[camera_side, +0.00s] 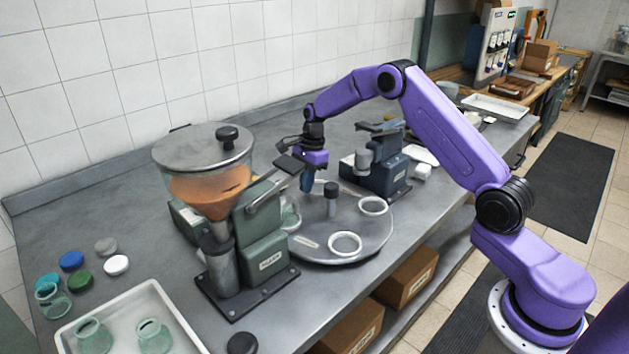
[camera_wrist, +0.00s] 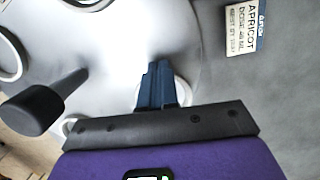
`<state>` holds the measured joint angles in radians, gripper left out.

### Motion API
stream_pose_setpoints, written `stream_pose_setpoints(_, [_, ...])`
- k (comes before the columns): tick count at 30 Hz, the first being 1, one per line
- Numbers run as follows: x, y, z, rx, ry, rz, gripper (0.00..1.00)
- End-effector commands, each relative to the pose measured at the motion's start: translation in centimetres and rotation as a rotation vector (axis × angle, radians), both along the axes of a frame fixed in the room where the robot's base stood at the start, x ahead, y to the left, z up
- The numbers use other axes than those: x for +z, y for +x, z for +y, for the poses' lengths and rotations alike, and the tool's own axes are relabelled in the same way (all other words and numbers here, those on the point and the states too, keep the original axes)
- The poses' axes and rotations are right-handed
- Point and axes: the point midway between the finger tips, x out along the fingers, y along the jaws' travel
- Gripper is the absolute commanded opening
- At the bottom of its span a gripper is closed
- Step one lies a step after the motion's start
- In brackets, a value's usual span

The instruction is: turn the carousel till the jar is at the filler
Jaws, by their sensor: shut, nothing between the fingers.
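The carousel (camera_side: 318,226) is a round grey disc on the bench with white ring nests on it. A dark knobbed post (camera_side: 331,193) stands up from it; in the wrist view the post (camera_wrist: 40,108) is left of my fingers. A pale green glass jar (camera_side: 290,216) shows at the carousel's left edge, partly hidden by the filler. The filler (camera_side: 262,240) has a clear hopper of orange contents. My gripper (camera_side: 307,184) is over the far side of the disc, beside the post; its blue fingers (camera_wrist: 160,78) are shut and empty, in front of a white ring.
A dark machine (camera_side: 390,175) stands behind the carousel at the right. A tray (camera_side: 185,322) with glass jars and several coloured lids lie at the left. An apricot label (camera_wrist: 246,27) lies on the bench. The near bench edge is close to the disc.

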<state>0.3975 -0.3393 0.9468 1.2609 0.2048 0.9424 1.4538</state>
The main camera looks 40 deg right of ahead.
Motion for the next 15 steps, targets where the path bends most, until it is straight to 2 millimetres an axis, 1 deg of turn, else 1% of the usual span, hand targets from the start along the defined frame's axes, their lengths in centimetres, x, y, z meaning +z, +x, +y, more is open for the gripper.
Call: stream_pose_setpoints(15, [-0.05, 0.08, 1.01, 0.091, 0.0, 0.002, 0.0])
